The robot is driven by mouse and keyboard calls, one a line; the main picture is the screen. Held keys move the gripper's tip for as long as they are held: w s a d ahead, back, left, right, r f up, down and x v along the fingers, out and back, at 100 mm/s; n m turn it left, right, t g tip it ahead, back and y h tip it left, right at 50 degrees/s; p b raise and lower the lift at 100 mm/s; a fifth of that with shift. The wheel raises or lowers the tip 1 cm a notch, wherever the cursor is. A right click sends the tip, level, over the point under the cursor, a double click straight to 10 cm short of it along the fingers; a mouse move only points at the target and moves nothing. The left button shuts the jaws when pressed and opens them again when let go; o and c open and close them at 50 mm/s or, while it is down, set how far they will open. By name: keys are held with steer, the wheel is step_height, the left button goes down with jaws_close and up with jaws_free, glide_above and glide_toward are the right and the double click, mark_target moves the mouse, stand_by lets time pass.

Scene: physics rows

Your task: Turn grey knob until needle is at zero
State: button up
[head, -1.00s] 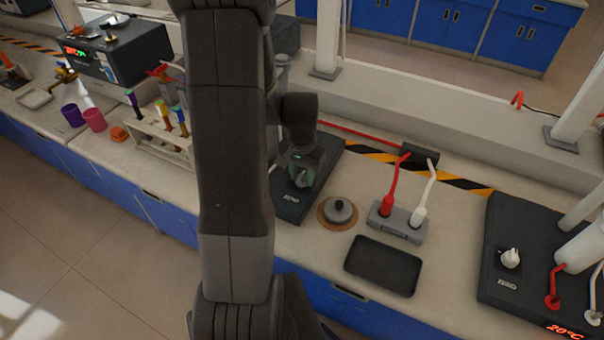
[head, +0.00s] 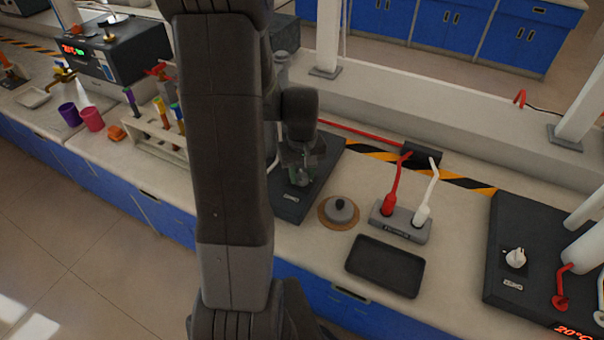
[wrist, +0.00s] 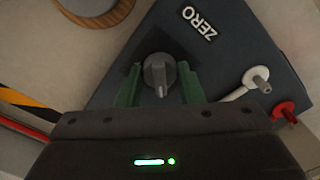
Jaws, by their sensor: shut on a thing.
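The grey knob (wrist: 158,75) sits on a dark box (wrist: 215,75) with a white "ZERO" label (wrist: 200,22), seen in the wrist view. My gripper (wrist: 157,84) has its green fingers on either side of the knob and is shut on it. In the head view my gripper (head: 302,178) is over the dark box (head: 290,212), and the knob is hidden behind it. The needle and its dial are not visible in either view.
A red and a white plug (wrist: 257,82) stand on the box by my gripper. A lidded grey pot (head: 340,210), a socket block (head: 400,222) with two leads and a black tray (head: 385,266) are to the right. A tube rack (head: 160,138) is left.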

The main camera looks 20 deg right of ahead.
mark_target(302, 173)
steer(key=shift+n, duration=1)
steer(key=o, duration=1)
step_height(302, 173, up, 14)
steer(key=shift+f, duration=0.1)
step_height(302, 173, down, 14)
steer(key=shift+r, duration=0.1)
stand_by(0.5)
